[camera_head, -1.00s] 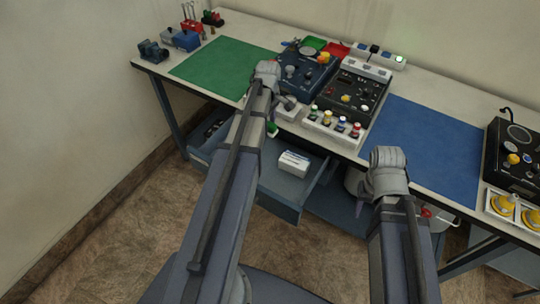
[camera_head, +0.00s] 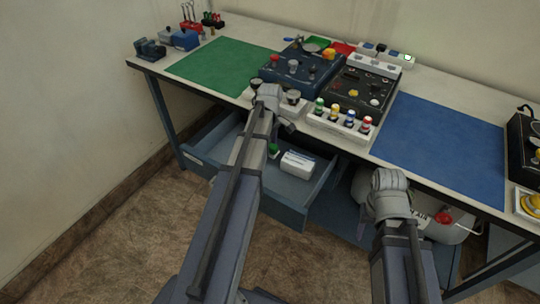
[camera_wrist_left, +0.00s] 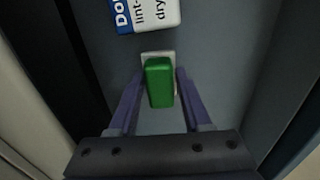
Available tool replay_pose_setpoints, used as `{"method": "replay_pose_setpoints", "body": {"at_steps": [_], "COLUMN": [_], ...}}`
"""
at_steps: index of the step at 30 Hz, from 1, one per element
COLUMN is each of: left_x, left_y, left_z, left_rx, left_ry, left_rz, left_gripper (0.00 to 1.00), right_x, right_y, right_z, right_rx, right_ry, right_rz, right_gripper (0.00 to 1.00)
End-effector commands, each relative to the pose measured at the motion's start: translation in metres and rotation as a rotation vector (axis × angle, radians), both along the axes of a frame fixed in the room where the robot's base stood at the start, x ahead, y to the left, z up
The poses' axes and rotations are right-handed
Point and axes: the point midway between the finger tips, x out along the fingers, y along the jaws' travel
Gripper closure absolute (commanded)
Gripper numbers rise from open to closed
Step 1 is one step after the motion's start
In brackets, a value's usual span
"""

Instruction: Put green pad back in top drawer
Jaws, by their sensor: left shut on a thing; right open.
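The green pad (camera_wrist_left: 160,82) is between the two fingers of my left gripper (camera_wrist_left: 157,78), which is shut on it. A pale square piece shows behind the pad; I cannot tell if it belongs to it. In the head view the green pad (camera_head: 273,150) shows low inside the open top drawer (camera_head: 292,211), left of a white box (camera_head: 297,163). I cannot tell if the pad touches the drawer floor. My left wrist hides part of the drawer. My right gripper (camera_head: 391,190) is at the bench's front edge, right of the drawer, open, its fingers hidden.
The white box with printed text (camera_wrist_left: 148,14) lies just beyond the pad in the wrist view. The bench top above carries a green mat (camera_head: 225,66), a blue mat (camera_head: 440,145), dark control units (camera_head: 358,88) and a bottle rack (camera_head: 338,124). A white container stands below the bench.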

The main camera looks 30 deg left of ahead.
Motion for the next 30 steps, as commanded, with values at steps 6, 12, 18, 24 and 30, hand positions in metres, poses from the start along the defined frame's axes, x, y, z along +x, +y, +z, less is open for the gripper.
{"method": "replay_pose_setpoints", "body": {"at_steps": [6, 12, 18, 24, 30], "left_x": [0.000, 0.000, 0.000, 0.000, 0.000], "left_y": [0.000, 0.000, 0.000, 0.000, 0.000], "left_z": [-0.032, -0.030, -0.033, -0.033, -0.033], "left_rx": [0.000, 0.000, 0.000, 0.000, 0.000], "left_ry": [0.000, 0.000, 0.000, 0.000, 0.000], "left_rz": [0.000, 0.000, 0.000, 0.000, 0.000], "left_gripper": [1.00, 1.00, 1.00, 0.39, 0.39], "right_x": [0.000, 0.000, 0.000, 0.000, 0.000], "right_y": [0.000, 0.000, 0.000, 0.000, 0.000], "right_z": [-0.032, -0.030, -0.033, -0.033, -0.033], "right_rx": [0.000, 0.000, 0.000, 0.000, 0.000], "right_ry": [0.000, 0.000, 0.000, 0.000, 0.000], "right_rz": [0.000, 0.000, 0.000, 0.000, 0.000], "right_gripper": [0.50, 0.50, 0.50, 0.50, 0.50]}}
